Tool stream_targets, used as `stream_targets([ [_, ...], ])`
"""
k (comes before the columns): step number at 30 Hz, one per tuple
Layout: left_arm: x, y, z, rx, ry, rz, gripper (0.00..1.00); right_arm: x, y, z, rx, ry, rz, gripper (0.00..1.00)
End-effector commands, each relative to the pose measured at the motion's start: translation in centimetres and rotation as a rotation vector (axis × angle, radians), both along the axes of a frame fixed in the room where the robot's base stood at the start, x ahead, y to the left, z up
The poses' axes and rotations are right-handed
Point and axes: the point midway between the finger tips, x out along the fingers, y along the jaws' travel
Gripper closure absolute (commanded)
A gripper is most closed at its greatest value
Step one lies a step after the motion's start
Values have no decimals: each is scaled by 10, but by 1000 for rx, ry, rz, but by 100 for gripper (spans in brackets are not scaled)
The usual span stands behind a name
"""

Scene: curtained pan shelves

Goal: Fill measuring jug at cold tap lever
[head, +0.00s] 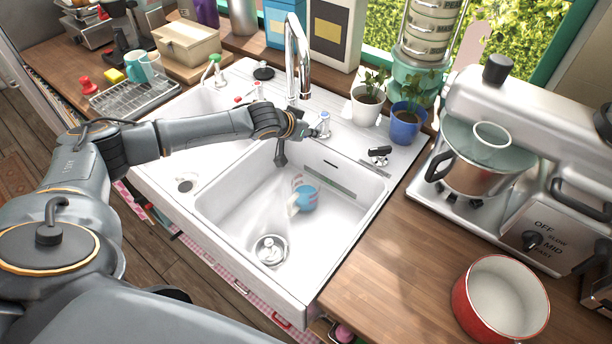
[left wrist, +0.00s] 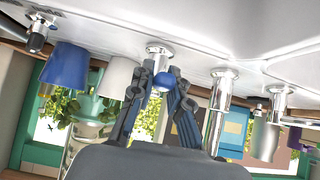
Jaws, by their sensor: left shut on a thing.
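A blue-capped cold tap lever (head: 324,118) stands behind the sink basin, right of the tall chrome spout (head: 297,60). My left gripper (head: 305,130) reaches it from the left and is shut on it. In the left wrist view, the fingers of my left gripper (left wrist: 161,92) stand on both sides of the lever's blue end (left wrist: 163,80). A small cup-like vessel with a blue part, seemingly the measuring jug (head: 307,197), is in the basin below. A pale, see-through streak, perhaps water, lies left of it, above the drain. My right gripper is out of view.
Two potted plants, one in a white pot (head: 366,106) and one in a blue pot (head: 405,124), stand right of the taps. A stand mixer (head: 520,130) and a red pan (head: 500,300) occupy the right counter. A dish rack (head: 135,97) is at left.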

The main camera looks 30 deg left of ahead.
Motion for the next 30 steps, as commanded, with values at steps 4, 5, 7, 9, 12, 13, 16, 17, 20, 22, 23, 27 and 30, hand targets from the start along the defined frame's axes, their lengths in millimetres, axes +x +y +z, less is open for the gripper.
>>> stream_targets([
  [4,0,0,-2,1,-1,2,65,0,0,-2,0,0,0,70],
  [5,0,0,-1,1,-1,2,59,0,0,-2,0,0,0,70],
  [7,1,0,-1,1,-1,2,59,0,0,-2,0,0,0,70],
  [9,1,0,-1,1,-1,2,59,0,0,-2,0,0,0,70],
  [12,1,0,-1,1,-2,2,59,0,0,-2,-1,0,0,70],
  [13,1,0,-1,1,-2,2,59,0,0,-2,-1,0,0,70],
  [16,0,0,0,1,-2,2,59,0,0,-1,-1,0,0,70],
  [17,0,0,1,1,-2,2,59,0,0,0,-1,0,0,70],
  [20,-2,0,3,1,-2,2,59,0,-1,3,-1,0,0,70],
  [22,-4,0,6,1,-2,2,59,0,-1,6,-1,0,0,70],
  [23,-5,0,6,1,-2,2,59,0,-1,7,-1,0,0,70],
  [27,-10,1,10,1,-1,2,59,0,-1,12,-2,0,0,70],
  [30,-13,2,12,1,-1,3,59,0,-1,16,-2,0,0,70],
])
